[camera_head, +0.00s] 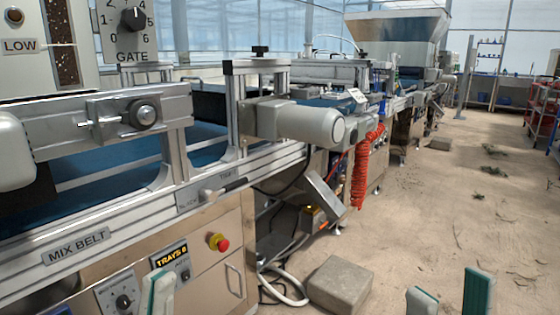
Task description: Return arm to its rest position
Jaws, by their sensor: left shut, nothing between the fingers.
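My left gripper (157,290) shows at the bottom edge, left of centre, in front of the machine's lower panel. Its green and pale fingertips are together, with nothing between them. My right gripper (449,292) shows at the bottom right over the floor. Its two fingers stand well apart and nothing shows between them. Only the fingertips of both grippers are in view; the arms are hidden below the picture.
The mix belt machine (120,235) fills the left side, with a red stop button (222,245) and a dial knob (123,302) close to my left gripper. A grey block (340,284) lies on the floor between the grippers. The floor (440,210) at right is mostly open.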

